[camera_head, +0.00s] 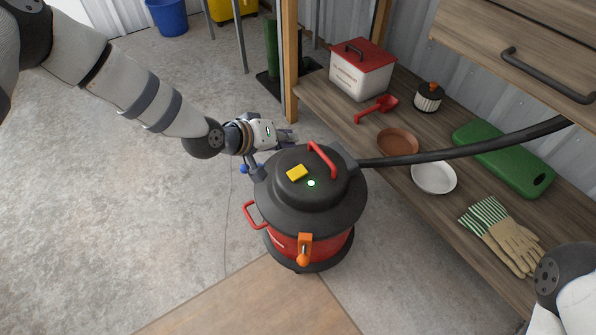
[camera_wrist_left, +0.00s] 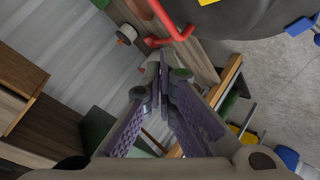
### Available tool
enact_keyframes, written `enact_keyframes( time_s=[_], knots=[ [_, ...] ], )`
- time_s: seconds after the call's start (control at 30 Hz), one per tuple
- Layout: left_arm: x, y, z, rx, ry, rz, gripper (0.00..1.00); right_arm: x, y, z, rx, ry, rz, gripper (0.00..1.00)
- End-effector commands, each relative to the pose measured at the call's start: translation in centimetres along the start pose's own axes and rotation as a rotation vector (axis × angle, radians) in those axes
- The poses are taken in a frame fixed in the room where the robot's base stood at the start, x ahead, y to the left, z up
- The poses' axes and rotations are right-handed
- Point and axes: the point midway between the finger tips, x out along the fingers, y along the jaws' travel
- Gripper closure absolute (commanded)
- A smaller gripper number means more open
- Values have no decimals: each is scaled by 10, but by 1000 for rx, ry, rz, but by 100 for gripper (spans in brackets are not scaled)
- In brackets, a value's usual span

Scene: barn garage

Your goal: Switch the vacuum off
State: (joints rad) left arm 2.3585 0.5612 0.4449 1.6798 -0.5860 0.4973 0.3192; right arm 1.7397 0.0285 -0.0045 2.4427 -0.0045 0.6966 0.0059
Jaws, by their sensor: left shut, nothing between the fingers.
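The vacuum (camera_head: 318,215) stands on the floor, a red drum with a black lid and a red top handle (camera_head: 322,159). On the lid are a yellow switch (camera_head: 297,173) and a lit green light (camera_head: 311,183). My left gripper (camera_head: 287,137) is behind the lid, at its far left side in the head view, partly hidden. In the left wrist view its fingers (camera_wrist_left: 163,75) are together and empty, near the red handle (camera_wrist_left: 165,25); a corner of the yellow switch (camera_wrist_left: 207,2) shows at the top edge. My right gripper is out of view.
A black hose (camera_head: 465,153) runs from the vacuum over the wooden bench (camera_head: 425,215). The bench holds a red-lidded box (camera_head: 361,72), a red scoop (camera_head: 377,108), two dishes, a green board (camera_head: 505,160) and gloves (camera_head: 503,236). A wooden post (camera_head: 289,60) stands behind the gripper. Open floor lies left.

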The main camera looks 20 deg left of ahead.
Motion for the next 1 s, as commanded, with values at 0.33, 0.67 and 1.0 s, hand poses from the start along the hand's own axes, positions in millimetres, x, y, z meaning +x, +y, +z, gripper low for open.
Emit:
enact_keyframes(
  time_s=[0.33, 0.67, 1.0],
  knots=[
    [33, -26, 26, -2, -5, -3, 100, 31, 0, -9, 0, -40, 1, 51],
    [59, -44, 44, -1, -3, -1, 100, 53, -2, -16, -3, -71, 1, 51],
    [59, -43, 43, 0, -1, 0, 100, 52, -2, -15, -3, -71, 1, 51]
  ],
)
